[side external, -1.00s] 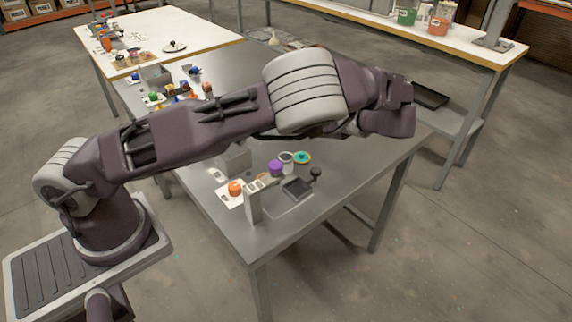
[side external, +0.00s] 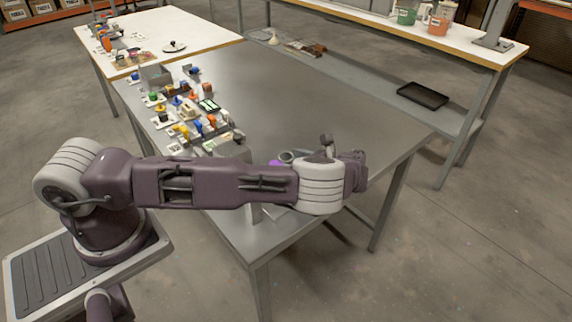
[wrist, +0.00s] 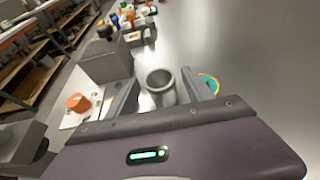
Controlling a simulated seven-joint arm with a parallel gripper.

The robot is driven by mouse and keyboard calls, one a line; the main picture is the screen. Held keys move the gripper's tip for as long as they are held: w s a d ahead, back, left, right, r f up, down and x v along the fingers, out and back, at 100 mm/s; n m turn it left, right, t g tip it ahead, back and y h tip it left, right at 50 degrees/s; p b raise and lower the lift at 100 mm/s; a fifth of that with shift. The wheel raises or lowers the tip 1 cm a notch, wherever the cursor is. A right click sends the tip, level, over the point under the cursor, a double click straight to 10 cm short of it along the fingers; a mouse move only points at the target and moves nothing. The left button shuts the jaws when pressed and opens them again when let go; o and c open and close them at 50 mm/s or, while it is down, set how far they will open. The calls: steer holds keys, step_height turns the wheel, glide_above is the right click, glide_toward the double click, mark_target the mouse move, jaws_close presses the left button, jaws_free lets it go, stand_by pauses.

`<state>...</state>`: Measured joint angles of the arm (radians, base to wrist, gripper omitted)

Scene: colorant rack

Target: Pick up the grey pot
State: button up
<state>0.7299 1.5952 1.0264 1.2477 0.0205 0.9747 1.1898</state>
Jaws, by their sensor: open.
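The grey pot (wrist: 161,98) is a small round open-topped cup, seen from above in the wrist view. It stands between the two fingers of my gripper (wrist: 161,80), with a visible gap on each side. The gripper is open and holds nothing. In the side view, only the pot's rim (side external: 287,156) shows behind my arm, and the arm hides most of my gripper.
A teal-and-orange pot (wrist: 210,84) is close beside the right finger. A grey box (wrist: 104,62) and an orange pot (wrist: 78,102) are to the left. A purple pot (side external: 275,163) is partly hidden by my arm. The metal table (side external: 300,90) is clear toward the back.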

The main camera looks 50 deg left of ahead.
jaws_close()
